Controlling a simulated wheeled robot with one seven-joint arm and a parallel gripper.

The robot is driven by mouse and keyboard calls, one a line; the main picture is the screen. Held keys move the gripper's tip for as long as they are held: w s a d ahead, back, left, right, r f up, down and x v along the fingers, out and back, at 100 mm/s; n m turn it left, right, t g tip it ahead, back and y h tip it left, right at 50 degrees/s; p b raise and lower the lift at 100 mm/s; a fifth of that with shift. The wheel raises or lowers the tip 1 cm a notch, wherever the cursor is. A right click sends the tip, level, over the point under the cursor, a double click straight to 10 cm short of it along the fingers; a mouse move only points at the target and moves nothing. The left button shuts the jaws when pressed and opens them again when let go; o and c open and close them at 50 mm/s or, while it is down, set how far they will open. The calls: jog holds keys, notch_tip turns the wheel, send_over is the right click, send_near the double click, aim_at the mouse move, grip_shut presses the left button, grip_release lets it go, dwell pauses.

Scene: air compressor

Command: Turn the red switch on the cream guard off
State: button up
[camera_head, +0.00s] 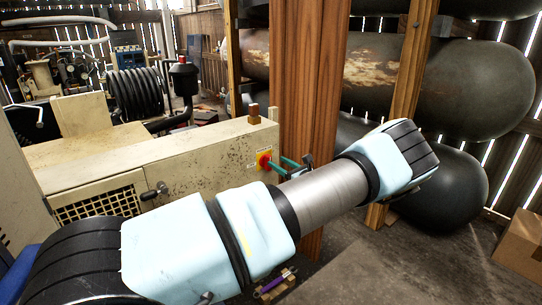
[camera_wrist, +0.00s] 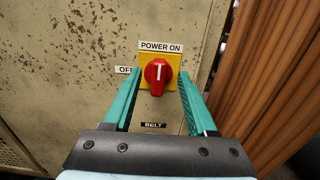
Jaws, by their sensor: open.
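The red switch (camera_wrist: 158,74) is a round red knob on a yellow plate (camera_wrist: 172,60), fixed to the cream guard (camera_wrist: 80,50). In the wrist view its white mark stands upright, toward the "POWER ON" label (camera_wrist: 161,47). An "OFF" label (camera_wrist: 124,70) is at its left, partly hidden by my finger. My gripper (camera_wrist: 157,85) is open, with one green finger on each side of the knob; I cannot tell whether either touches it. In the head view the red switch (camera_head: 264,161) shows just left of my gripper (camera_head: 283,166) on the guard's face (camera_head: 205,165).
A brown wooden post (camera_head: 303,95) stands close to the right of the switch. Dark tanks (camera_head: 480,75) lie behind my arm. A black handle (camera_head: 155,190) sticks out of the guard at left. A cardboard box (camera_head: 522,245) is at the far right.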

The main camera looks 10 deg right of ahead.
aim_at(270, 157)
jog(key=shift+p+x, duration=0.45)
jog(key=shift+x, duration=2.1)
grip_shut()
